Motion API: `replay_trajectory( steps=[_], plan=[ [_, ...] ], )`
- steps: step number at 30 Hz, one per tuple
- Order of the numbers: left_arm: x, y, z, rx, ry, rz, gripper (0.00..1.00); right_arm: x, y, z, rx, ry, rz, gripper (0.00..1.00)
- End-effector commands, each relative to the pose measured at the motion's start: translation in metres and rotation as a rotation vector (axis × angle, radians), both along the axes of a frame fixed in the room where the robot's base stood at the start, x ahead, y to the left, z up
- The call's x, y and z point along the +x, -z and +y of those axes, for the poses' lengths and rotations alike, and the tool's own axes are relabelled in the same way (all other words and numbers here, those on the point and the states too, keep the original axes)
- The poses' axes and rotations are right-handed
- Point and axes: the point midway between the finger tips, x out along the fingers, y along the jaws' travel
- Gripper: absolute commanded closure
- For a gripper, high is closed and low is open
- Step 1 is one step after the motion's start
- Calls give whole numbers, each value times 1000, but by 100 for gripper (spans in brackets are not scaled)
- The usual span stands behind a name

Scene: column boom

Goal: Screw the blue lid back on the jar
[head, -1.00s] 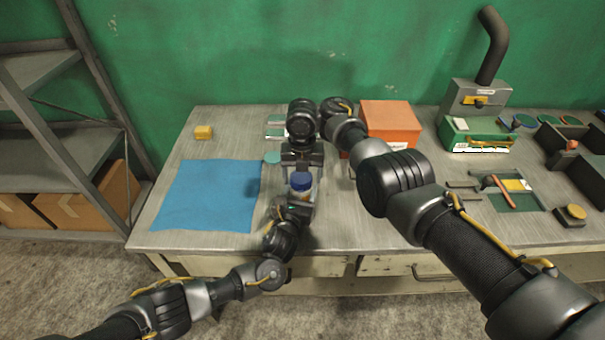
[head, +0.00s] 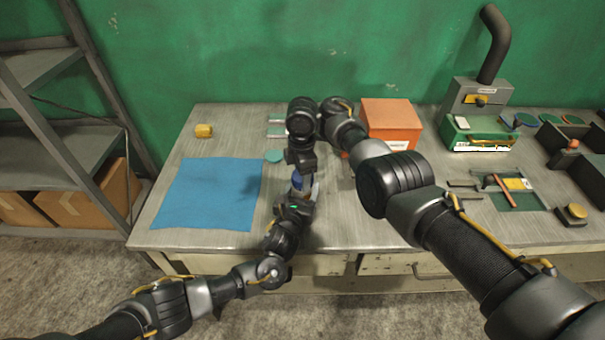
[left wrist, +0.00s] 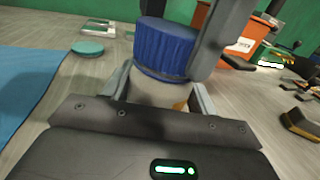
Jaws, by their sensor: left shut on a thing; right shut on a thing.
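The ribbed blue lid (left wrist: 165,50) sits at the mouth of the pale, see-through jar (left wrist: 155,92) in the left wrist view. I cannot tell how tightly it is seated. My left gripper (left wrist: 158,86) is shut around the jar, one finger on each side, and holds it upright. My right gripper (head: 300,178) comes from above and is shut on the lid, with dark fingers on opposite sides of it. In the head view the lid (head: 298,186) is mostly hidden by the right gripper, and the jar is largely hidden behind both grippers.
A teal disc (head: 274,156) is close by. An orange box (head: 390,125) stands behind my right arm. Tools and trays fill the bench's right side.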

Motion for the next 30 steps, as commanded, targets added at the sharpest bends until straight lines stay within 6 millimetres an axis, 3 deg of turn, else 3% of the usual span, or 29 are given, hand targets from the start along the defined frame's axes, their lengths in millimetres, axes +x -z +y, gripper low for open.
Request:
replay_trajectory(
  steps=[8,12,15,20,21,25,30],
  plan=[
    [4,1,8,3,-18,2,100,0,3,1,-4,840,2,72],
    [4,1,9,4,-18,2,100,0,4,2,-4,1376,0,72],
    [4,1,9,4,-18,2,100,1,4,0,-9,1618,-1,72],
    [4,1,8,4,-18,2,100,2,3,0,-11,1628,-2,72],
    [4,1,8,4,-18,2,100,2,3,0,-11,1627,-2,41],
    [3,1,6,3,-14,1,100,2,3,0,-9,1626,-3,24],
    [2,1,4,3,-9,1,100,3,2,0,-6,1624,-3,23]
  ],
)
